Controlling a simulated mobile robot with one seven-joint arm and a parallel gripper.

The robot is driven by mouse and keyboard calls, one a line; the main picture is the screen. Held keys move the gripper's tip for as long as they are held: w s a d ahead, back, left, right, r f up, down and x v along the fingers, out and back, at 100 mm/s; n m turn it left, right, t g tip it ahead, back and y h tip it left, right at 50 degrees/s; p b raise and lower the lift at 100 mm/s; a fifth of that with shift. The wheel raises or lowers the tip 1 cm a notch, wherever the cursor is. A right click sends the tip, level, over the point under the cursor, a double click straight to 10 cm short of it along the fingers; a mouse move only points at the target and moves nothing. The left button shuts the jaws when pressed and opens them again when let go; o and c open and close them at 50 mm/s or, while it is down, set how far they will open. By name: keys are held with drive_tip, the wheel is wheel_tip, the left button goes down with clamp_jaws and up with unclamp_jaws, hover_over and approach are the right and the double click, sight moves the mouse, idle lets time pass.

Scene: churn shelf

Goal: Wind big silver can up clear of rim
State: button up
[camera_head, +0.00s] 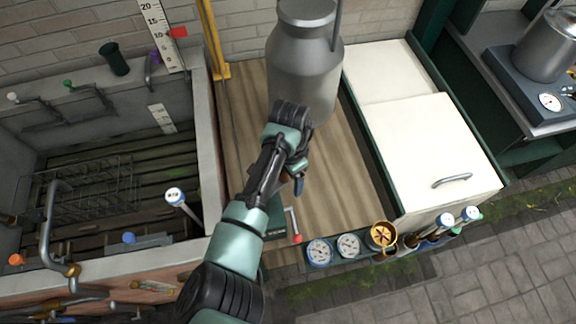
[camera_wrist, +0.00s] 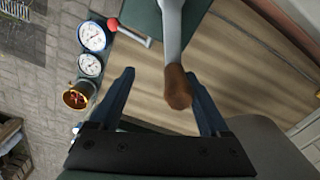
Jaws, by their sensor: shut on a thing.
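The big silver can (camera_head: 303,70) is upright at the back of the wooden board (camera_head: 340,185), beside the yellow post. Its lower front is partly hidden by my wrist. A grey rod (camera_head: 337,25) runs up along its right side. My gripper (camera_head: 298,185) is low over the board, in front of the can. In the wrist view, a brown wooden grip (camera_wrist: 177,88) on a grey metal crank arm (camera_wrist: 171,22) lies between my two blue fingers, and my gripper is shut on it. The grip is hidden in the head view. A rounded grey surface fills the wrist view's lower right.
A concrete-walled trough (camera_head: 208,150) with a wire rack (camera_head: 80,190) lies left. A white lidded box (camera_head: 430,150) stands right. Gauges (camera_head: 320,252), a brass-rimmed cup (camera_head: 381,236) and a red-knobbed lever (camera_head: 293,225) line the front edge.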

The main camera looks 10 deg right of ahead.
wheel_tip(320, 180, up, 13)
drive_tip(key=b, duration=0.2)
drive_tip(key=shift+f+b, duration=0.2)
drive_tip(key=shift+b, duration=0.1)
drive_tip(key=w+d+r+n+t+h+b, duration=0.1)
drive_tip(key=w+d+r+t+h, duration=0.1)
drive_tip(key=w+d+r+t, duration=0.35)
drive_tip(key=w+d+r+n+t+h, duration=0.1)
drive_tip(key=w+d+r+t+h, duration=0.15)
drive_tip(key=r, duration=0.55)
wheel_tip(320, 180, up, 12)
drive_tip(key=w+n+t+h+b, duration=0.1)
drive_tip(key=w+n+t+h, duration=0.1)
drive_tip(key=t, duration=0.3)
drive_tip(key=s+a+r+n+t+b, duration=0.1)
drive_tip(key=s+a+r+n+t, duration=0.2)
drive_tip(key=r, duration=0.5)
drive_tip(key=s+a+r+n+t, duration=0.25)
drive_tip(key=a+r+t, duration=0.25)
drive_tip(key=r, duration=0.3)
drive_tip(key=s+a+r+n+t+y, duration=0.4)
drive_tip(key=s+a+r+t+y, duration=0.2)
drive_tip(key=s, duration=0.6)
wheel_tip(320, 180, up, 3)
drive_tip(key=shift+s+a+r+b, duration=0.15)
drive_tip(key=shift+a+b, duration=0.25)
drive_tip(key=shift+a, duration=0.7)
drive_tip(key=shift+y, duration=0.25)
drive_tip(key=shift+c, duration=0.3)
